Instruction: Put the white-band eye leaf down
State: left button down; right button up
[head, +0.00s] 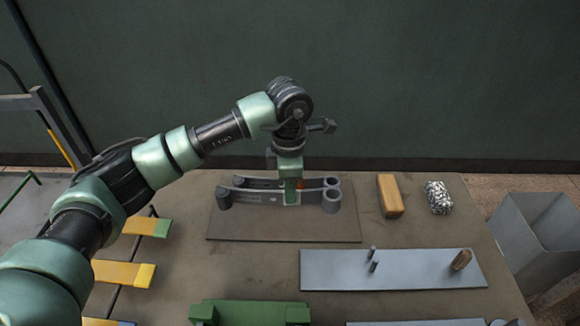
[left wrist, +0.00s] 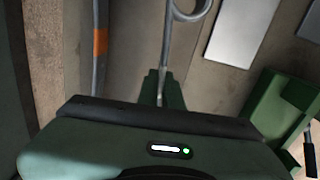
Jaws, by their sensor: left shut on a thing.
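My left gripper (head: 291,198) points down and is shut on the middle of a grey eye leaf (head: 253,201), the nearer of two. This leaf has a rolled eye at its right end in the head view; no white band can be made out, and the jaws cover its middle. The held leaf also shows in the left wrist view (left wrist: 167,45), between the green fingers (left wrist: 163,90). It is over the brown mat (head: 225,231), low or resting; I cannot tell which. A second leaf with an orange band (left wrist: 100,42) lies beside it, apart. My right gripper is out of view.
A grey plate (head: 335,270) with upright pins lies nearer. A wooden block (head: 390,197) and a speckled bundle (head: 439,198) are at the right, with a grey bin (head: 535,225) beyond. A green fixture (head: 250,313) stands in front. Yellow-ended bars (head: 125,273) are at the left.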

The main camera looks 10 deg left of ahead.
pick_arm(q)
jog(key=shift+f+p, duration=0.6)
jog(key=shift+f, duration=2.5)
jog(key=shift+f, duration=0.2)
jog(key=c, duration=1.6)
grip_release()
